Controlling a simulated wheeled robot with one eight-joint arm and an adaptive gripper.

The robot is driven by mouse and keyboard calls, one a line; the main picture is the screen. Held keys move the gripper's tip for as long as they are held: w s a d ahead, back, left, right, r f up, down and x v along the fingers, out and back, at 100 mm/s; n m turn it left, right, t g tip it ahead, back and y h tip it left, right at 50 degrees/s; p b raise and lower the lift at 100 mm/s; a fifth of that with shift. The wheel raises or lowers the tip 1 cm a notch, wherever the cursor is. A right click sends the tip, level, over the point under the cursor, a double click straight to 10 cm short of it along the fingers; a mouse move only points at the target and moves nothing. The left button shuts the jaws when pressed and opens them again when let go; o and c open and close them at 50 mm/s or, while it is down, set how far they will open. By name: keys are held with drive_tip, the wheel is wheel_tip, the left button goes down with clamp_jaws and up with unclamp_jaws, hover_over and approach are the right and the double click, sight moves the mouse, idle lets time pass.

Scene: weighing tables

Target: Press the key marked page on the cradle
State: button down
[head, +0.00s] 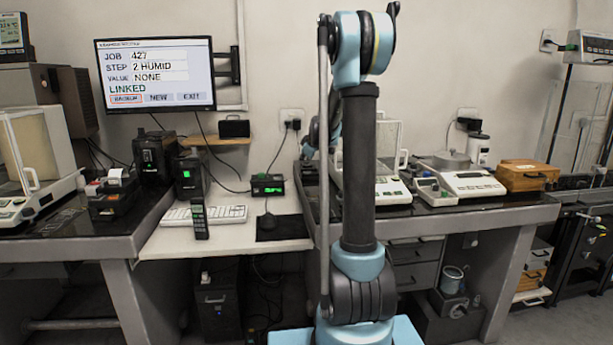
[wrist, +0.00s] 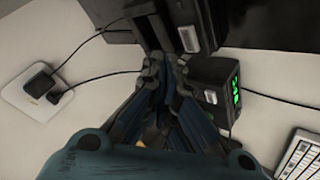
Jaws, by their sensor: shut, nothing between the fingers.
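My gripper (wrist: 176,66) shows in the wrist view with its dark fingers together and nothing between them. Just ahead of the fingertips is a black upright device (wrist: 160,30) with a pale grey key (wrist: 188,38), which looks like the cradle. A small gap seems to lie between fingertips and key, but contact is hard to judge. Right of the fingers is a black box with a green display (wrist: 236,92) and a pale patch on it; it also shows in the head view (head: 267,185). No key marking is readable.
A wall outlet (wrist: 30,92) with plugs and black cables is left in the wrist view. A white keyboard (head: 222,214) and dark mat (head: 284,230) lie on the low desk. A handset (head: 199,216) stands by the keyboard. The monitor (head: 155,75) reads LINKED.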

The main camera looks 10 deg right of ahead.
drive_tip(key=shift+r, duration=1.85)
drive_tip(key=m, duration=0.4)
approach(305, 172)
drive_tip(key=s+a+r, duration=0.2)
drive_tip(key=s+r, duration=0.3)
drive_tip(key=s, duration=0.3)
drive_tip(key=s+f+m+g+h, duration=0.1)
drive_tip(key=s+f+m, duration=0.25)
drive_tip(key=s, duration=1.15)
drive_tip(key=s+f+m+g, duration=0.1)
drive_tip(key=s+f+g, duration=0.1)
drive_tip(key=s+f, duration=0.3)
drive_tip(key=s+d+f+m+g, duration=0.1)
drive_tip(key=s+f, duration=0.4)
drive_tip(key=s, duration=0.7)
drive_tip(key=s+f+m+g+h, duration=0.1)
drive_tip(key=s+f+g, duration=0.1)
drive_tip(key=s+f, duration=0.3)
drive_tip(key=s, duration=0.4)
drive_tip(key=shift+d+f+m+g, duration=0.15)
drive_tip(key=shift+f+m+g, duration=0.2)
drive_tip(key=shift+f+g, duration=0.05)
